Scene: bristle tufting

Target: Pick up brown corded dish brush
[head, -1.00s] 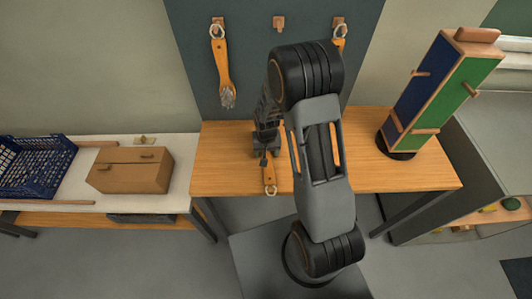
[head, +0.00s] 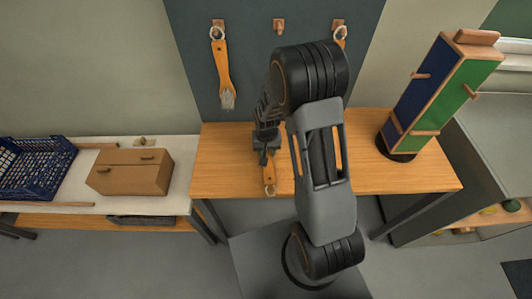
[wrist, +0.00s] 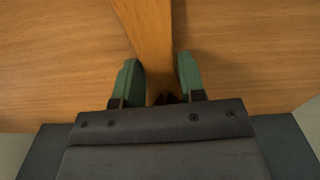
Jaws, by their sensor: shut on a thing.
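A brush with an orange-brown wooden handle (head: 269,177) lies at the middle of the wooden table, its loop end toward the front edge. In the wrist view the handle (wrist: 150,35) runs up between two green fingertips. A small dark patch, perhaps bristles, shows at its near end. My gripper (wrist: 160,82) is shut on the handle, low over the tabletop. In the head view my gripper (head: 266,157) covers the brush's far part, so its bristles are hidden there.
Another brush (head: 221,70) hangs from a left peg; one more (head: 340,35) hangs partly behind my arm. The middle peg (head: 279,25) is bare. A blue-green panelled stand (head: 440,95) is on the table's right. A cardboard box (head: 130,177) and blue crate (head: 35,165) stand left.

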